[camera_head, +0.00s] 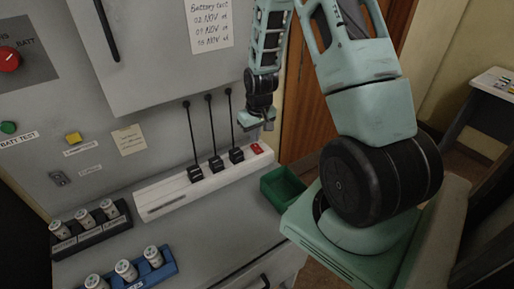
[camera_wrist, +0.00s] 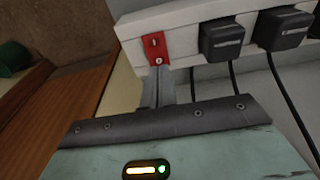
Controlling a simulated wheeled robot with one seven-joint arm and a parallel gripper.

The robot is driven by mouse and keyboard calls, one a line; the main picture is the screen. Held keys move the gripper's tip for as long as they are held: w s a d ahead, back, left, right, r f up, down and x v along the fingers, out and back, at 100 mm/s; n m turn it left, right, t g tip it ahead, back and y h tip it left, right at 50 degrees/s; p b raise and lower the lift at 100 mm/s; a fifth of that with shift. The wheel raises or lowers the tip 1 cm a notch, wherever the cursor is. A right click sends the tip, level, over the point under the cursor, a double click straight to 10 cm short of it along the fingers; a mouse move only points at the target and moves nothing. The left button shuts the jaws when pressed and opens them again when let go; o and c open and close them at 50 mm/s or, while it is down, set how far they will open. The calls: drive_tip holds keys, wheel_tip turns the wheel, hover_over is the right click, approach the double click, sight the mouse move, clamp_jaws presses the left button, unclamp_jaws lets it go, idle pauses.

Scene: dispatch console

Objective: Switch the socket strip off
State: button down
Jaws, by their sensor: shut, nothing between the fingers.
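The white socket strip (camera_head: 160,203) lies along the back of the console's ledge, with three black plugs in it. Its red rocker switch (camera_head: 257,148) is at the right end. In the wrist view the switch (camera_wrist: 155,48) shows small pale marks, one near each end; I cannot tell which side is pressed. My gripper (camera_head: 269,124) is shut and empty, just above the switch in the head view. In the wrist view its closed fingertips (camera_wrist: 158,74) point at the strip, close to the marked end of the switch. I cannot tell whether they touch it.
Black cables (camera_head: 191,135) run up the panel from the plugs (camera_head: 215,164), left of my gripper. A green bin (camera_head: 283,187) stands right of the strip. Black (camera_head: 90,232) and blue (camera_head: 130,275) racks with white cylinders are at front left. The ledge between is clear.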

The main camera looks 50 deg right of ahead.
sight(255, 146)
drive_tip(key=shift+f+b, duration=0.7)
drive_tip(key=shift+f, duration=0.2)
idle(0.5)
drive_tip(key=shift+r, duration=0.1)
drive_tip(key=shift+r+p, duration=2.75)
drive_tip(key=shift+r, duration=0.75)
drive_tip(key=shift+s+f, duration=0.1)
